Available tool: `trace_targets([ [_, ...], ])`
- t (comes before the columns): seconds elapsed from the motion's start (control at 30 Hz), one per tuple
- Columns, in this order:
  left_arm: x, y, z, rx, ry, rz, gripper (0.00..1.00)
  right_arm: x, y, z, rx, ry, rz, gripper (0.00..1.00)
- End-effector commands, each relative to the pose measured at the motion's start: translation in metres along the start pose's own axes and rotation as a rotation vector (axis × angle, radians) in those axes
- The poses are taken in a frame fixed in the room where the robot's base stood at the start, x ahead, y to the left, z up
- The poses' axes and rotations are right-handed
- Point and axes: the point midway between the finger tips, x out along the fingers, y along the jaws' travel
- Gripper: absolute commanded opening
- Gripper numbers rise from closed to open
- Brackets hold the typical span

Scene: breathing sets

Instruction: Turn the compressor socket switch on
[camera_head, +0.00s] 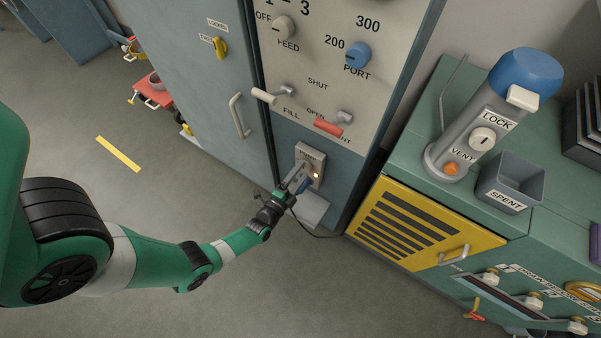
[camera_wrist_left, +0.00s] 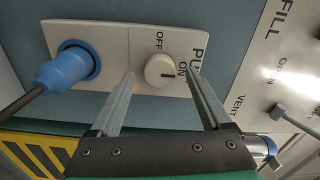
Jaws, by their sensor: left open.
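The compressor socket switch is a cream round knob (camera_wrist_left: 160,70) on a pale plate (camera_wrist_left: 115,40) in the left wrist view. OFF is printed above it and ON to its right. A short dark mark on the knob lies sideways, toward the ON side. My left gripper (camera_wrist_left: 160,75) is open, one fingertip on each side of the knob, with gaps showing. In the head view my left gripper (camera_head: 298,180) is at the socket plate (camera_head: 311,158) and hides the knob. A blue plug (camera_wrist_left: 66,70) sits in the socket on the same plate. My right gripper is out of view.
A small glow (camera_head: 316,175) shows on the plate. Above are the red lever (camera_head: 328,127) and white lever (camera_head: 264,96). A yellow louvred door (camera_head: 415,225) stands to the right. A dark cable (camera_head: 310,232) hangs below. Open floor lies left.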

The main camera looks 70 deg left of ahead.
Motion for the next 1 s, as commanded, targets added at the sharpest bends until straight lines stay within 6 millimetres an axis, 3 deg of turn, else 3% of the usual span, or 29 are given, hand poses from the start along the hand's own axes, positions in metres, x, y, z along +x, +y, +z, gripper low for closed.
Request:
trace_targets([
  [0.5, -0.102, -0.001, -0.002, 0.001, 0.006, 0.004, 0.81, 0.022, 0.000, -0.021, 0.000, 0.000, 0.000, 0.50],
  [0.67, -0.114, 0.000, 0.000, 0.001, 0.001, 0.002, 0.81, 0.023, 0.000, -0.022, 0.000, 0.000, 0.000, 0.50],
  [1.0, -0.114, 0.000, 0.000, 0.001, 0.000, 0.000, 0.81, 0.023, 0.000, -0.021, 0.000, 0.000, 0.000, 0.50],
])
